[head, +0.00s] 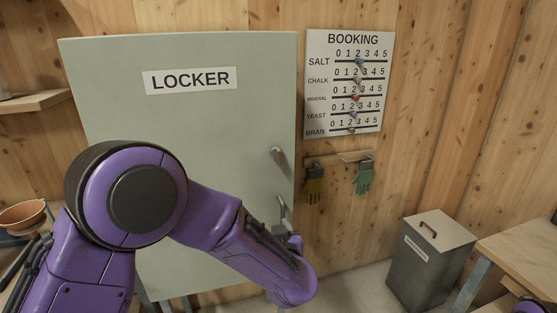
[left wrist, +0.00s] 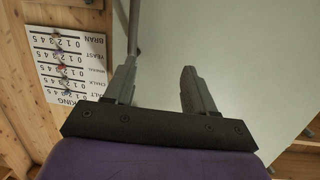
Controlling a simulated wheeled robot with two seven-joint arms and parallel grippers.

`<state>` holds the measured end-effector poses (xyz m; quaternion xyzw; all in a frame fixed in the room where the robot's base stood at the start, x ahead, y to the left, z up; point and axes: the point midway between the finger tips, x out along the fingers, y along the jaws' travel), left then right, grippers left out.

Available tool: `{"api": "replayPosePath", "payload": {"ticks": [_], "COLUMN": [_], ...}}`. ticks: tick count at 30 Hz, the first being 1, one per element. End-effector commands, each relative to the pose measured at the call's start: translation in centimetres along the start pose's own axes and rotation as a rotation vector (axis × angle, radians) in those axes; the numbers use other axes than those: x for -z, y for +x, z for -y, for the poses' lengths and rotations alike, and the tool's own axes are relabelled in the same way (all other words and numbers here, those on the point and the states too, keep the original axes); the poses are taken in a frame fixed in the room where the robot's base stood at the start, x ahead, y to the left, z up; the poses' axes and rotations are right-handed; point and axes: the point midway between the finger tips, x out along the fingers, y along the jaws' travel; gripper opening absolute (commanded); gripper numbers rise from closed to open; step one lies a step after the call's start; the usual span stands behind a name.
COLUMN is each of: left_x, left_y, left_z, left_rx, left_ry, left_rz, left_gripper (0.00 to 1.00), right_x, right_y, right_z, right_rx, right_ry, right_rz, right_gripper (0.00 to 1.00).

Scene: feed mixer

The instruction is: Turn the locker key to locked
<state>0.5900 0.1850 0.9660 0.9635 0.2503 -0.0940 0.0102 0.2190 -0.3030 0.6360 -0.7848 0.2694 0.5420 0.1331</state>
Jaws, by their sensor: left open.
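The grey-green locker (head: 200,120) stands upright with its door closed, marked LOCKER. A metal handle or lever (head: 279,160) sits near the right edge of its door. My left gripper (head: 289,222) is in front of the door's right side, below that lever, partly hidden by my forearm. In the left wrist view its two fingers (left wrist: 159,72) are apart with nothing between them, and the locker door (left wrist: 230,45) lies behind them. A grey bar (left wrist: 134,30) runs beside one fingertip; I cannot tell whether they touch. I cannot make out the key for certain. My right gripper is not in view.
The BOOKING board (head: 348,85) hangs on the wooden wall right of the locker, with gloves (head: 363,178) on hooks below. A grey lidded bin (head: 430,265) stands on the floor at right, near a wooden bench (head: 520,260). A bowl (head: 22,216) is at left.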

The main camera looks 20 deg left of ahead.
Motion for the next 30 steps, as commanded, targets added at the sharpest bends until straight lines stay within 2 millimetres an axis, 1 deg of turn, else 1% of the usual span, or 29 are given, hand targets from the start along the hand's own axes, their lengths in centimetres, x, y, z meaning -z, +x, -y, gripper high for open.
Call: {"api": "replayPosePath", "payload": {"ticks": [1,3,4,6,7,9,11,14,18,22,25,30], "left_x": [5.1,10.5,12.2,15.0,15.7,16.7,17.0,17.4,18.0,18.3,18.5,18.4], "left_y": [-0.8,-2.6,-3.3,-4.7,-5.0,-5.1,-4.4,-2.4,0.8,3.2,4.3,4.9], "left_z": [-1.7,-3.0,-3.4,-3.9,-4.0,-4.1,-4.1,-3.9,-3.6,-3.4,-3.3,-3.2], "left_rx": [0.02,0.051,0.061,0.077,0.083,0.088,0.089,0.09,0.089,0.088,0.087,0.086], "left_ry": [-0.022,-0.033,-0.035,-0.038,-0.039,-0.037,-0.037,-0.035,-0.035,-0.035,-0.034,-0.032], "left_rz": [-0.077,-0.137,-0.154,-0.177,-0.182,-0.186,-0.184,-0.183,-0.182,-0.183,-0.185,-0.185], "left_gripper": [0.55,0.55,0.55,0.55,0.55,0.55,0.55,0.55,0.55,0.55,0.55,0.55], "right_x": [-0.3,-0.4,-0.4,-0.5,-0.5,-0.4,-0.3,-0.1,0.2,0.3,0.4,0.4], "right_y": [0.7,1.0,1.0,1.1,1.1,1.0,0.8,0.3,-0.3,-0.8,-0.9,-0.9], "right_z": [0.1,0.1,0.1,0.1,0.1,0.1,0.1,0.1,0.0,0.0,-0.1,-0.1], "right_rx": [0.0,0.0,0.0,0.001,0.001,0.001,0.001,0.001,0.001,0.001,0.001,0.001], "right_ry": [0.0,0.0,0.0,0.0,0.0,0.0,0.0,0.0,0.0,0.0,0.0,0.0], "right_rz": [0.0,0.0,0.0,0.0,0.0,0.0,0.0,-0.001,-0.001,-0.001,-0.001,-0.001], "right_gripper": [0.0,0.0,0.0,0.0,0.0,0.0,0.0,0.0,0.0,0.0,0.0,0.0]}}
